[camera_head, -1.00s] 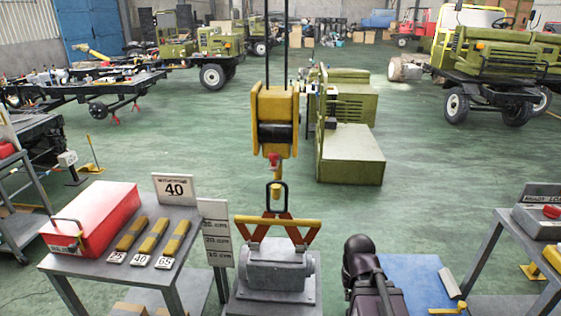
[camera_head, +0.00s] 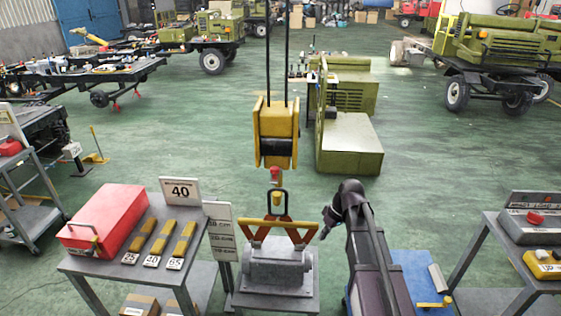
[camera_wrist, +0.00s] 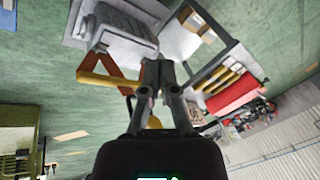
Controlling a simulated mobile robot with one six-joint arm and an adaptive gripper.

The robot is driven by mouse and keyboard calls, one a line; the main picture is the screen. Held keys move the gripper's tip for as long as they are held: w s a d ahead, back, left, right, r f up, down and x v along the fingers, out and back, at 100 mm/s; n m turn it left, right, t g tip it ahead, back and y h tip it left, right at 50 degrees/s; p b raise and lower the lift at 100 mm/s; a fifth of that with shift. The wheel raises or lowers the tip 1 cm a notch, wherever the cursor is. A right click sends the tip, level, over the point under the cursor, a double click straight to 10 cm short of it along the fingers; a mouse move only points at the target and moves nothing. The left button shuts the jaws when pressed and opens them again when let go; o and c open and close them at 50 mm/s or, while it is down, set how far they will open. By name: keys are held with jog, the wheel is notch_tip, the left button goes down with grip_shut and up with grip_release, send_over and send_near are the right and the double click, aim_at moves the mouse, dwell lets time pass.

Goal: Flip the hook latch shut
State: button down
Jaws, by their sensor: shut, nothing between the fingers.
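A yellow hoist block (camera_head: 277,132) hangs on two cables in the head view. Below it is a small red part (camera_head: 275,174), probably the latch, above a yellow hook (camera_head: 277,199). The hook meets a dark ring (camera_head: 286,205) on the lifting tongs; the latch's exact position is too small to tell. The tongs (camera_head: 270,228), with yellow bars and orange-red arms, sit around a grey machine block (camera_head: 278,268). My gripper (camera_head: 328,222) is right of the tongs and apart from the hook. In the wrist view my gripper (camera_wrist: 158,66) is shut and empty, near the tongs (camera_wrist: 108,80).
Left of the tongs, a table holds a red case (camera_head: 104,219), yellow bars (camera_head: 160,238) and a "40" sign (camera_head: 180,190). At right, a table carries a control box with a red knob (camera_head: 536,219). A green machine (camera_head: 348,145) stands behind. Open green floor lies between.

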aim_at(277, 181)
jog(key=w+a+r+n+y+p, duration=0.2)
jog(key=w+a+r+n+p, duration=0.1)
jog(key=w+r+p, duration=0.4)
jog(key=w+a+r+n+y+p, duration=0.3)
jog(key=w+r+n+p, duration=0.3)
jog(key=r, duration=0.7)
jog(key=shift+w+a+g+p, duration=0.3)
jog(key=shift+w+a+p, duration=0.25)
jog(key=shift+w, duration=0.55)
jog(key=shift+f, duration=0.1)
jog(key=shift+b+x, duration=3.5)
jog(key=shift+x, duration=1.4)
jog(key=shift+s+f+n+t, duration=0.2)
jog(key=shift+f+n+t, duration=0.1)
jog(key=shift+f+t, duration=0.1)
jog(key=shift+s+f+b, duration=0.1)
jog(key=shift+b, duration=0.35)
